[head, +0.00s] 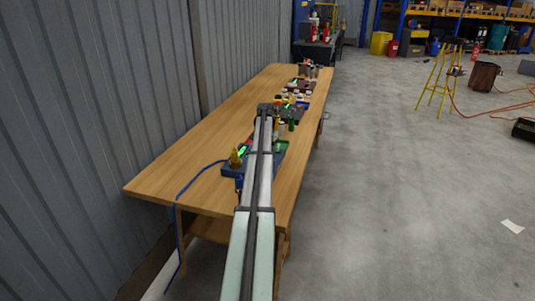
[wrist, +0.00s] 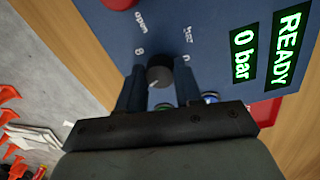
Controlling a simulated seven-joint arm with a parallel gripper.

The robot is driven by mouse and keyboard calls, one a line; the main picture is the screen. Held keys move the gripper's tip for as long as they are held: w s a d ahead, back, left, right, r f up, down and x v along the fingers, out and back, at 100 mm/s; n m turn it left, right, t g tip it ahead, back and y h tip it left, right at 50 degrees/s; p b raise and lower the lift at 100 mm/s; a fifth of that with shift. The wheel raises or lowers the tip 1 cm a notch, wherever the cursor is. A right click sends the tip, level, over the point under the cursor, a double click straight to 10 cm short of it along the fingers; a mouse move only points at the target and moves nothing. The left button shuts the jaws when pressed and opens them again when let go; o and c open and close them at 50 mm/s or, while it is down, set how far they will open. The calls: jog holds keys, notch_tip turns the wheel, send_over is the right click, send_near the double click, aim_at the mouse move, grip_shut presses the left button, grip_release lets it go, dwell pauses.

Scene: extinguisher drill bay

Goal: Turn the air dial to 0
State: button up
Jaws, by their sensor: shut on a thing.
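In the wrist view, the air dial (wrist: 160,72) is a small dark round knob on a blue panel (wrist: 215,25). It has a pale mark near its lower left edge. My gripper (wrist: 160,66) is shut on the dial, with one dark finger on each side. White print beside it reads "8", "open" and "bar", with a "0" partly hidden near the right finger. A green-lit display (wrist: 243,52) reads "0 bar" and another (wrist: 290,35) reads "READY". In the head view, my arm hides my gripper and the dial.
A red part (wrist: 118,3) sits on the panel's top edge in the wrist view. Orange objects (wrist: 8,116) and white sheets (wrist: 35,136) lie on the floor. In the head view, the wooden bench (head: 160,183) carries several stations; a blue hose (head: 180,190) hangs over its edge.

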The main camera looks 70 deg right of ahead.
jog(key=n, duration=0.4)
jog(key=shift+s+n, duration=0.1)
jog(key=shift+n, duration=0.2)
jog(key=n, duration=0.3)
jog(key=shift+n+h, duration=0.3)
jog(key=shift+n, duration=0.1)
jog(key=n, duration=0.7)
jog(key=shift+s, duration=0.1)
jog(key=n, duration=0.3)
jog(key=shift+n+t, duration=0.3)
jog(key=shift+n, duration=0.1)
jog(key=n, duration=0.4)
jog(key=shift+d+n, duration=0.1)
jog(key=shift+n, duration=0.2)
jog(key=n, duration=0.4)
jog(key=shift+d+n, duration=0.1)
jog(key=shift+n, duration=1.8)
jog(key=shift+t, duration=0.3)
